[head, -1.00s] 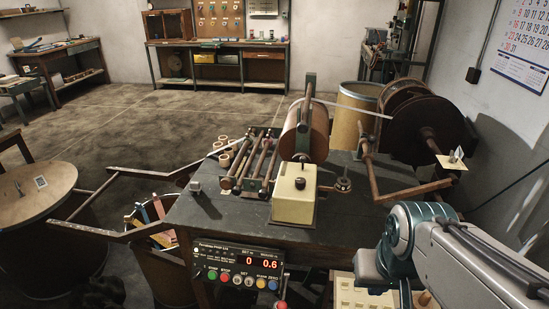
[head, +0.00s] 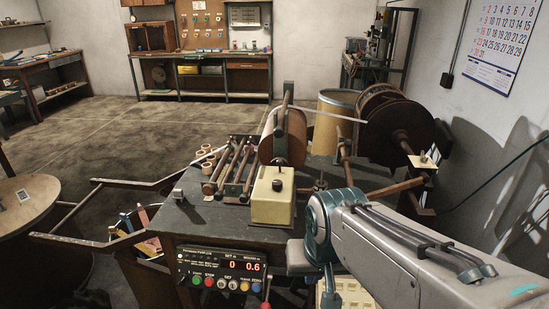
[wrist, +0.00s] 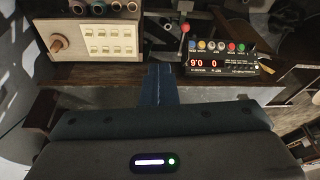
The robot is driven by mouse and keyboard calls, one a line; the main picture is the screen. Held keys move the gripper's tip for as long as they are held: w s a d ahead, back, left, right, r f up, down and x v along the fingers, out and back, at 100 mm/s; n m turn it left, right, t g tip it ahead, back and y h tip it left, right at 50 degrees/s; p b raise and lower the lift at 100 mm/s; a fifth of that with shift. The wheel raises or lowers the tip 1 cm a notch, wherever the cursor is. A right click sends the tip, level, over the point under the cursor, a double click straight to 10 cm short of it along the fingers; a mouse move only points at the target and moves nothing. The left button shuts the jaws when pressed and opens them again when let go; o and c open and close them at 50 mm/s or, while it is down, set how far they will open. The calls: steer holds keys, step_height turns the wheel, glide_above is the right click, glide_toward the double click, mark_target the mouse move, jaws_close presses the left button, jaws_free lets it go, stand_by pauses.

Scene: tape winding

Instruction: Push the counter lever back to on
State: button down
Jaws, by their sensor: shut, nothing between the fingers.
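The counter (head: 222,268) is a dark box on the table's front, showing red digits 0 and 0.6 above a row of coloured buttons. Its lever (head: 267,290) is a thin stem with a red knob, hanging down at the counter's right end. In the wrist view the scene is upside down, and the lever's red knob (wrist: 185,28) shows beside the counter (wrist: 222,64). My gripper (wrist: 160,70) is shut and empty. Its blue fingers point toward the table edge, left of the lever in that view, with no visible contact. The head view does not show the fingers clearly.
A cream box with a black knob (head: 272,205) stands on the dark table (head: 200,222). A winding drum (head: 283,140) and large dark reel (head: 400,135) are behind it. A cream panel (wrist: 105,42) sits left of the lever in the wrist view. A bin (head: 150,245) stands left.

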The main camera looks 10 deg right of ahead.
mark_target(280, 166)
steer(key=w+d+r+m+t+p, duration=0.1)
steer(key=w+d+r+m+t, duration=0.1)
steer(key=w+r+m, duration=0.5)
steer(key=w+d+r+m+t+p, duration=0.1)
steer(key=w+r+m, duration=0.7)
steer(key=m, duration=1.1)
steer(key=shift+w+d+t, duration=0.3)
steer(key=shift+d+t, duration=0.05)
steer(key=shift+t, duration=0.55)
steer(key=x, duration=0.3)
steer(key=w+a+r+p+x, duration=0.1)
steer(key=x, duration=0.3)
steer(key=p+x, duration=0.1)
steer(key=x, duration=0.2)
steer(key=shift+w+a, duration=0.25)
steer(key=shift+w, duration=0.2)
steer(key=shift+w+a+r, duration=0.1)
steer(key=shift+w+a, duration=0.4)
steer(key=shift+w, duration=0.05)
steer(key=shift+r+p, duration=0.2)
steer(key=shift+p, duration=0.3)
